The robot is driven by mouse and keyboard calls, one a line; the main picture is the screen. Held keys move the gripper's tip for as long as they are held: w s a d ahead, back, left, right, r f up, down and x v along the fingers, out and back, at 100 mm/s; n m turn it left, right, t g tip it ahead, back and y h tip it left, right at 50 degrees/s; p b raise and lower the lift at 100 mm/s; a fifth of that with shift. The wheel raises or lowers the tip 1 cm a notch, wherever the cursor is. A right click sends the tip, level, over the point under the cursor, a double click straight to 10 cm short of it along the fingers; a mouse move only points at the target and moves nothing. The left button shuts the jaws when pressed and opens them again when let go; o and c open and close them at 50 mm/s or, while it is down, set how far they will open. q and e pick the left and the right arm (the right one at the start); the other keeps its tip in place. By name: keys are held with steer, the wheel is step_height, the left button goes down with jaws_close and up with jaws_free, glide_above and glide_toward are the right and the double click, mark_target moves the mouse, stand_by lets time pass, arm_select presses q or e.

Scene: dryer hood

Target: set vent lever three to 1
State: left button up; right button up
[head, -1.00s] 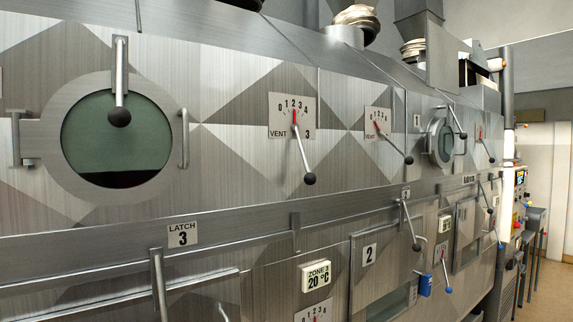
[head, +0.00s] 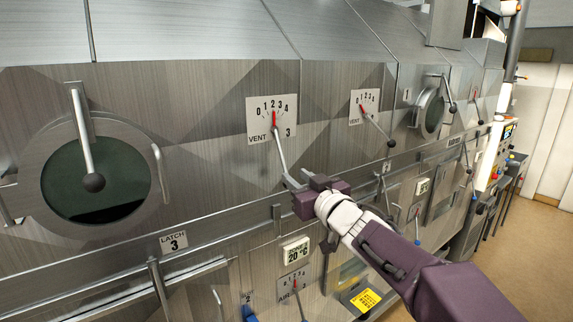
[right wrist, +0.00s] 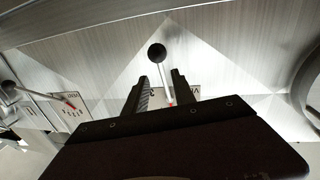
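My right gripper (head: 305,182) is at the lever's lower end. In the right wrist view the black knob (right wrist: 156,52) shows beyond the fingertips, and the rod runs between the two spread fingers (right wrist: 161,85). I cannot tell whether either finger touches it. My left gripper is not in view.
A second vent plate (head: 364,107) with its lever (head: 379,128) is to the right. A round window (head: 96,180) with a hanging handle is at left. Below are the latch 3 label (head: 173,243), a long rail and a zone display (head: 296,252).

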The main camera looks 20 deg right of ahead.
mark_target(286, 170)
steer(key=w, duration=0.2)
steer(key=w+a+p, duration=0.1)
steer(key=w, duration=0.3)
steer(key=shift+a+r, duration=0.1)
steer(key=shift+a, duration=0.15)
steer(key=shift+w+d, duration=0.15)
steer(key=shift+w, duration=0.2)
steer(key=shift+s, duration=0.15)
steer(key=shift+c, duration=0.5)
jaws_close()
